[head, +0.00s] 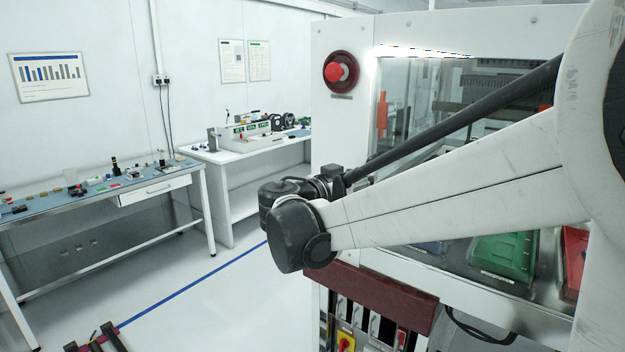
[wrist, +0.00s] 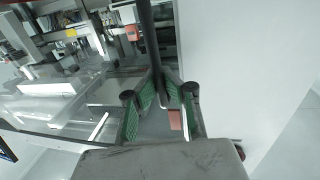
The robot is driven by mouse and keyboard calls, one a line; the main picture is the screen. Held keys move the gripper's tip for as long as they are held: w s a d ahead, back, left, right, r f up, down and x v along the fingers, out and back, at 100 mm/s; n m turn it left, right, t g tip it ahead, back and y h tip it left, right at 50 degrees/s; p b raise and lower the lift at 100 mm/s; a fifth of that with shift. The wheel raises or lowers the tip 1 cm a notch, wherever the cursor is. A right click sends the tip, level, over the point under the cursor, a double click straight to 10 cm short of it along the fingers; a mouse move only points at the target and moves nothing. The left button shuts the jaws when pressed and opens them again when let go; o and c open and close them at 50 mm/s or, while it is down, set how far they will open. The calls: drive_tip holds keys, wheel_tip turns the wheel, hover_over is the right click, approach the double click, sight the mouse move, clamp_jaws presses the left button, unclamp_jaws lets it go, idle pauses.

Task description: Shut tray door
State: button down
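No thing in view can be told for certain as the tray door. In the head view, the machine front has a large window (head: 405,95) and a dark red panel (head: 400,303) below it. My gripper (wrist: 164,82) shows in the wrist view, its green-padded fingers slanting in toward each other. A long dark bar (wrist: 149,35) runs down to the fingertips; whether they grip it is unclear. In the head view, a dark bar (head: 470,112) crosses the window diagonally toward my wrist. There the fingers are hidden behind my arm.
A green bin (head: 504,255) and a red bin (head: 575,258) stand inside the machine. A red emergency button (head: 335,72) is on its upper left. Two benches (head: 145,182) (head: 225,155) with small items stand along the left wall. The floor between (head: 215,300) is mostly clear.

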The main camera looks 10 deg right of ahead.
drive_tip(key=c, duration=1.8)
unclamp_jaws()
drive_tip(key=shift+s, duration=0.1)
drive_tip(key=v, duration=1.2)
